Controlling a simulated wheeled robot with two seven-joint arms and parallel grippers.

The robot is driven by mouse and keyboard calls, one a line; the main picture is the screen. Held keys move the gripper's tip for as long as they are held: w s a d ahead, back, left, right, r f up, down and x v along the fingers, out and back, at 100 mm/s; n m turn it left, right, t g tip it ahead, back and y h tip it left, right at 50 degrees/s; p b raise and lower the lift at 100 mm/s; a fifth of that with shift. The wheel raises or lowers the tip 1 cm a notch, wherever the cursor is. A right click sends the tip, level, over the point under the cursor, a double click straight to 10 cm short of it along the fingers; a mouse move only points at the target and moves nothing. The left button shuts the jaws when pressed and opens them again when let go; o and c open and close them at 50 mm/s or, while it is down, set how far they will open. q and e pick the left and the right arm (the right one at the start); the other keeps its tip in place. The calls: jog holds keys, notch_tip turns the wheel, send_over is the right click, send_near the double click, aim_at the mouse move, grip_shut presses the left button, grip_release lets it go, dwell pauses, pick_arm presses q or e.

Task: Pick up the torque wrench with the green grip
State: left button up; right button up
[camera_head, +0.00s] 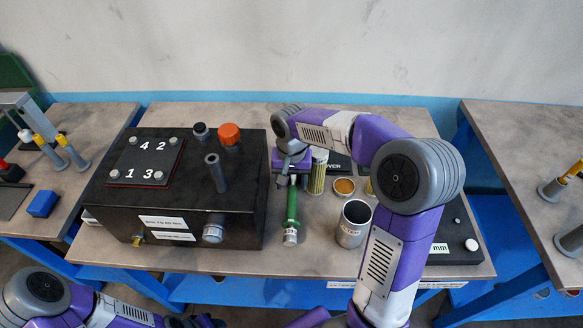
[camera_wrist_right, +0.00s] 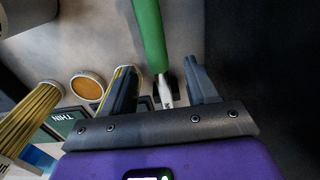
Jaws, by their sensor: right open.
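The torque wrench with the green grip (camera_head: 291,212) lies on the table just right of the black box, its grip toward the front edge. In the right wrist view its green grip (camera_wrist_right: 149,35) comes in from the top and its silver shaft (camera_wrist_right: 165,90) runs between my fingers. My right gripper (camera_head: 291,177) is over the far part of the wrench; in its wrist view the gripper (camera_wrist_right: 161,85) is open, one finger on each side of the shaft, with visible gaps. Its far end is hidden by the gripper. Only parts of my left arm show at the lower left.
The black box (camera_head: 120,215) with a numbered plate and an orange knob (camera_head: 229,134) stands close left of the wrench. A metal cup (camera_head: 353,223), a round amber dish (camera_head: 344,187) and a bundle of yellow rods (camera_head: 317,178) stand to the right.

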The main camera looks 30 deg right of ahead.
aim_at(292, 189)
jog(key=f+b, duration=0.1)
jog(key=f, duration=0.1)
jog(key=f+b, duration=0.1)
jog(key=f, duration=0.2)
jog(key=shift+s+d+f, duration=0.1)
jog(key=shift+s, duration=0.1)
jog(key=shift+w, duration=0.1)
grip_shut()
